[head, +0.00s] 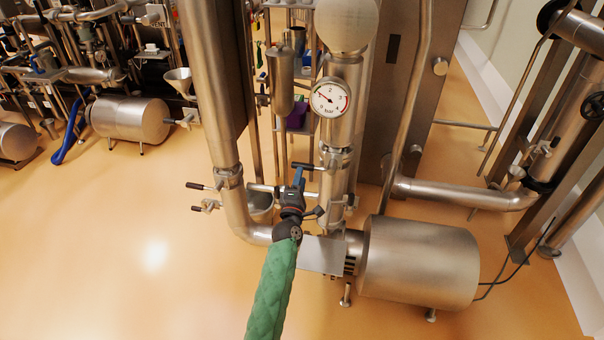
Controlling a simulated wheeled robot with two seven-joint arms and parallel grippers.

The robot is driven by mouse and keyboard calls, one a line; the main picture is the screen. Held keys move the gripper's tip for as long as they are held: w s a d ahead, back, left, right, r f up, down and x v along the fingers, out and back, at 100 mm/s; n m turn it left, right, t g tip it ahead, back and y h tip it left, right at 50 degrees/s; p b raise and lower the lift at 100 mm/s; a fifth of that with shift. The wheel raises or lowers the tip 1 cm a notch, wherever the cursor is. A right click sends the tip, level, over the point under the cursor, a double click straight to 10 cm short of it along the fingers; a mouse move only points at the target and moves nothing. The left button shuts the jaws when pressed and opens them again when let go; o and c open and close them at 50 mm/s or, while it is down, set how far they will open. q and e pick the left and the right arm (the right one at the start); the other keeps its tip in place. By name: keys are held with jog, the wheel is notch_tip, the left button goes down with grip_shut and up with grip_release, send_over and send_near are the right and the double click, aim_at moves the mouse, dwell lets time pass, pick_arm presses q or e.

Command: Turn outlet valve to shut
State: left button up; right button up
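My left gripper (298,181) reaches up from the bottom centre on an arm with a green sleeve. Its dark wrist and blue finger part overlap the steel piping between two upright pipes. A black-ended lever (304,166) lies right at its tip; I cannot tell whether they touch. The finger gap is too small to make out. I cannot tell for certain which valve is the outlet valve. Two other dark-handled levers, an upper one (197,186) and a lower one (206,206), stick out left of the left upright pipe. My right gripper is not in view.
A pressure gauge (330,97) sits on the right upright pipe, above the gripper. A steel motor housing (418,262) stands to the right, close to my arm. A bent pipe (465,195) runs behind it. The orange floor (130,240) at left is clear.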

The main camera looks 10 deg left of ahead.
pick_arm(q)
jog(key=shift+v, duration=1.65)
